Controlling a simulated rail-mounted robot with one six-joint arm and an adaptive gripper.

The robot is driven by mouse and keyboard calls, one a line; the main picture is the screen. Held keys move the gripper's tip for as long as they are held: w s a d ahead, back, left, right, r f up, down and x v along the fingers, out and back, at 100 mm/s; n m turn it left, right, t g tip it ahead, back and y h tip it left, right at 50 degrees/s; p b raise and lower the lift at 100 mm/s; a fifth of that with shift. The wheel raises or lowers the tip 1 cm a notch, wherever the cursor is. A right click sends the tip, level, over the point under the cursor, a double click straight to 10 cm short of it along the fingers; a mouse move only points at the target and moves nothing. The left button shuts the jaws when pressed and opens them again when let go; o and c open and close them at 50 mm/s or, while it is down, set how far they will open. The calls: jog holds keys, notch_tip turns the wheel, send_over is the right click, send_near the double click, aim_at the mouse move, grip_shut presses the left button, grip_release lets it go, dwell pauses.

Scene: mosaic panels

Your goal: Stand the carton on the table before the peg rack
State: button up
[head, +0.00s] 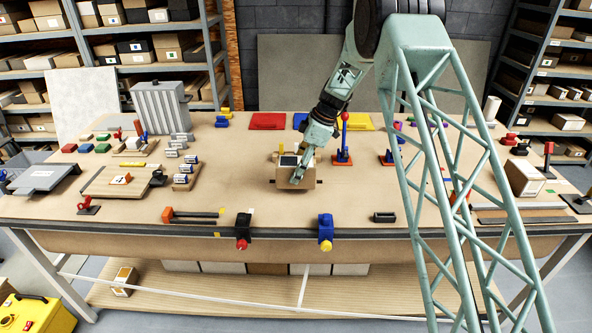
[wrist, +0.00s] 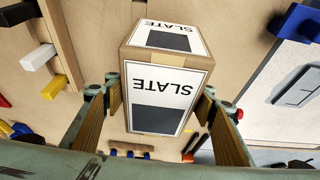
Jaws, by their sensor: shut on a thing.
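The carton (head: 297,181) is a brown box near the middle of the table (head: 232,200). In the wrist view the carton (wrist: 160,95) has white labels reading SLATE upside down, each with a dark patch. My gripper (head: 297,168) is shut on it, with one finger on each side in the wrist view. The carton's underside is hidden, and I cannot tell whether it touches the table. A tan surface at the wrist view's left carries white (wrist: 38,57) and yellow (wrist: 53,86) blocks sticking out.
Bare table lies left of the carton.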

jog(key=shift+f, duration=1.65)
jog(key=shift+f, duration=0.15)
jog(key=o, duration=1.6)
jog(key=shift+c, duration=0.2)
jog(key=v, duration=1.2)
jog(key=shift+b, duration=0.3)
